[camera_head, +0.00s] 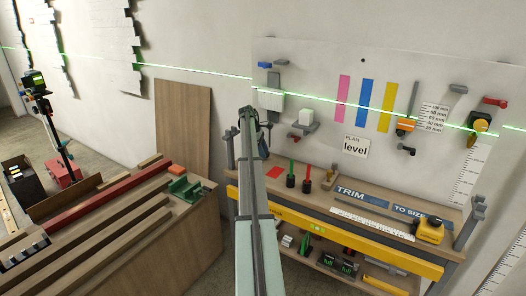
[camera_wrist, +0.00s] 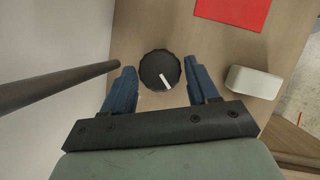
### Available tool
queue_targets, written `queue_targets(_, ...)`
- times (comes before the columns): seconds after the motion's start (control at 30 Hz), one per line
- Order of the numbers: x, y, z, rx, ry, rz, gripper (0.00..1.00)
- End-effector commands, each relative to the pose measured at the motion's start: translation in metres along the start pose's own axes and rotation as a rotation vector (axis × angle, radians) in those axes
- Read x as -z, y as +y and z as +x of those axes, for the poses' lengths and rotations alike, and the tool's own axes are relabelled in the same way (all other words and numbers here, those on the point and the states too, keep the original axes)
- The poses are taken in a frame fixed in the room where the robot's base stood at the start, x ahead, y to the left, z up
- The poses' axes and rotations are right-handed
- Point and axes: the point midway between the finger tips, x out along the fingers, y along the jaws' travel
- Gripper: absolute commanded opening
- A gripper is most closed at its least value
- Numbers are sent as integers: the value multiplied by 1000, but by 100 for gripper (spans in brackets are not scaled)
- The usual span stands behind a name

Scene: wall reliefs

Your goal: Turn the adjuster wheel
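The adjuster wheel (camera_wrist: 156,66) is a round black knob with a ribbed edge and a white line pointing to the lower right in the wrist view. It sits on a wooden surface. My gripper (camera_wrist: 160,65) is open, with one blue finger on the left of the wheel and one on the right. Small gaps show on both sides; I cannot tell how far above the surface the fingertips are. In the head view my arm stands in front of this spot, and I cannot make out the wheel there.
A red sheet (camera_wrist: 233,10) and a white block (camera_wrist: 253,82) lie right of the wheel. A dark rod (camera_wrist: 60,82) runs close to the left finger. In the head view, a yellow level (camera_head: 330,232) runs along the bench front (camera_head: 450,250), and black-and-coloured pots (camera_head: 291,181) stand right of my arm.

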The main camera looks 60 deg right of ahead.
Motion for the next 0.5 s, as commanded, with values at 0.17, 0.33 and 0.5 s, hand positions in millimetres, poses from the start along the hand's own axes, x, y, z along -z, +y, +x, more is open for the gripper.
queue_targets(0.17, 0, 0, 0, 0, 0, 0, 42)
queue_targets(0.33, 0, 0, 0, 0, 0, 0, 25)
queue_targets(0.5, 0, 0, 0, 5, 0, 10, 20)
